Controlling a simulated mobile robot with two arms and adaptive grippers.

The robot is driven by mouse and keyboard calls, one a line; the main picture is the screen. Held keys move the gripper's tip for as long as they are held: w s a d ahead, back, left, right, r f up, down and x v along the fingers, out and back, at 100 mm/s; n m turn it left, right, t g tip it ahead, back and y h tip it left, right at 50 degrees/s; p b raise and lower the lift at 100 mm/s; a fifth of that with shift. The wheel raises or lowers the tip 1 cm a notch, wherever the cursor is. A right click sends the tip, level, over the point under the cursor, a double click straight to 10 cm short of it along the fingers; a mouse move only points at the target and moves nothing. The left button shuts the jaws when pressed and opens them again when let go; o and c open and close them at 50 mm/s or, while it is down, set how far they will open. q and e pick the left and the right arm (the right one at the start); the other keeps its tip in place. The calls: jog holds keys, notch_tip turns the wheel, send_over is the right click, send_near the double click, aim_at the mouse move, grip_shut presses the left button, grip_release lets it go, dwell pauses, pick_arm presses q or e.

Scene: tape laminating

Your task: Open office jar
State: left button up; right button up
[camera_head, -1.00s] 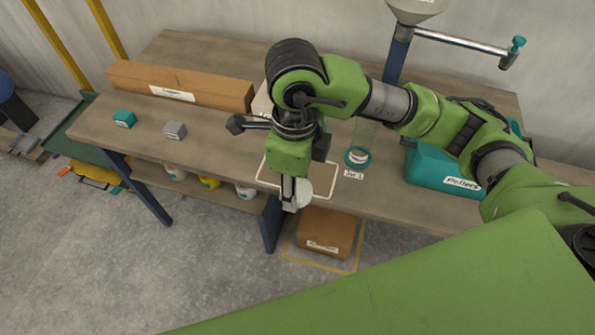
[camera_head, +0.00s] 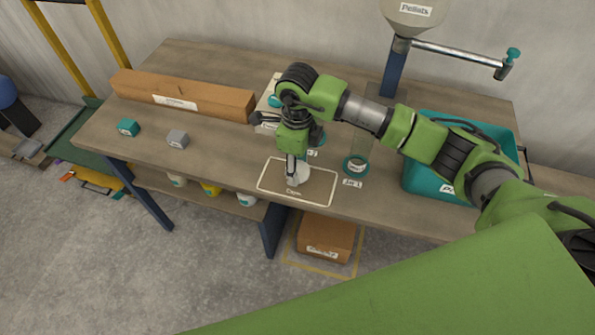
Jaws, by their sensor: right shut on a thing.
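My right gripper (camera_head: 292,180) points down over the front of the table and is shut on a round white cap (camera_head: 302,174). The cap is over an outlined rectangle (camera_head: 325,197) whose label seems to read Caps; whether it touches the surface I cannot tell. A clear jar with a teal rim (camera_head: 356,165) stands to the right, above a label like Jar 1. Behind my gripper another teal-rimmed jar (camera_head: 318,141) is mostly hidden by my arm. My left gripper is out of view.
A long cardboard box (camera_head: 185,95) lies at the back left. A teal block (camera_head: 128,127) and a grey block (camera_head: 177,138) sit at the left. The front left of the table is clear.

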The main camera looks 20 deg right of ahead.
aim_at(298, 169)
notch_tip(298, 169, down, 2)
jog(key=shift+s+f+p, duration=0.1)
jog(key=shift+f+p, duration=0.15)
jog(key=shift+p, duration=0.25)
jog(key=shift+f, duration=0.35)
jog(key=o, duration=1.2)
jog(key=shift+o, duration=0.2)
